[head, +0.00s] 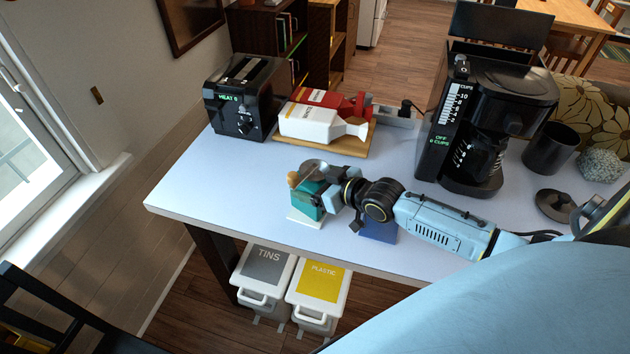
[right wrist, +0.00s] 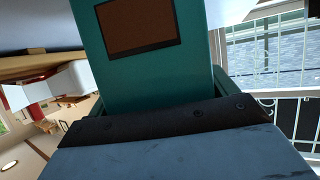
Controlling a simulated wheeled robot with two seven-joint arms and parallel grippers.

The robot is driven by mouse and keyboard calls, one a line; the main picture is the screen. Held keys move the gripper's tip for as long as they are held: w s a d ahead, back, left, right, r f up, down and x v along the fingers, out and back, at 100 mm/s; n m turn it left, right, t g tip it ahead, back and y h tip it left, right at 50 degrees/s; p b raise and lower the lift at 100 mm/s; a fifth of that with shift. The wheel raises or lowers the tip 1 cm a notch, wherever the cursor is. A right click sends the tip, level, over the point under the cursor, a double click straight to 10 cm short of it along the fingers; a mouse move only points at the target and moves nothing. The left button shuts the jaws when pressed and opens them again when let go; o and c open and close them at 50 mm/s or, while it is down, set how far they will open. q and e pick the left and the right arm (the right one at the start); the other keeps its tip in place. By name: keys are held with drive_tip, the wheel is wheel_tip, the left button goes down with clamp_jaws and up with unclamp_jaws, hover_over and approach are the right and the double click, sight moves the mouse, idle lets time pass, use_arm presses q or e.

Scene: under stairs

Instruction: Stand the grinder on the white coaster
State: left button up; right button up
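The grinder (head: 306,206) has a teal body, a grey metal top and a wooden knob. It looks roughly upright at the left front of the table. My right gripper (head: 325,197) reaches it from the right and is shut on its body. The white coaster (head: 306,220) shows under the grinder's base; I cannot tell whether they touch. In the right wrist view the teal grinder (right wrist: 208,90), with a brown panel, fills the middle in front of the gripper (right wrist: 155,108). My left gripper is not in view.
A blue block or mat (head: 378,232) lies under my right wrist. A black toaster (head: 246,97) and a wooden board (head: 345,143) with red and white bottles stand behind. A coffee maker (head: 490,125) stands at right. The table's left front is clear; bins stand below its front edge.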

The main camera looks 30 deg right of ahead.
drive_tip(key=shift+o, duration=1.3)
drive_tip(key=shift+r, duration=0.15)
drive_tip(key=p+v, duration=0.1)
drive_tip(key=v, duration=1.1)
